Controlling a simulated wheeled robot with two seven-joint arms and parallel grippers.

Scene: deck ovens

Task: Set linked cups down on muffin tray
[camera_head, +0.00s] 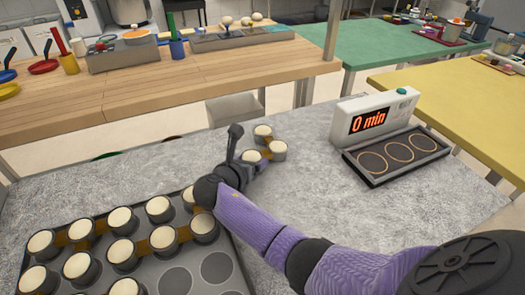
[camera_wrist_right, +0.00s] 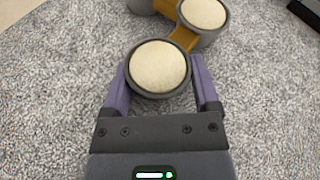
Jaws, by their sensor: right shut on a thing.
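Three linked cups with cream-coloured tops and grey sides (camera_head: 278,151) are joined by mustard-brown links over the grey counter. My right gripper (camera_head: 252,165) is shut on the nearest cup of this set. In the right wrist view, the held cup (camera_wrist_right: 158,68) sits between the two purple fingers, with a second cup (camera_wrist_right: 203,14) behind it and a third partly cut off at the top. Whether the set touches the counter is hard to tell. The dark muffin tray (camera_head: 240,285) at lower left holds several similar linked cups and has empty round wells. My left gripper is not in view.
A white timer reading "0 min" (camera_head: 374,118) stands at the right behind a dark tray with three rings (camera_head: 393,160). The speckled grey counter (camera_head: 320,195) is clear around the held cups. A wooden table (camera_head: 190,90) stands beyond.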

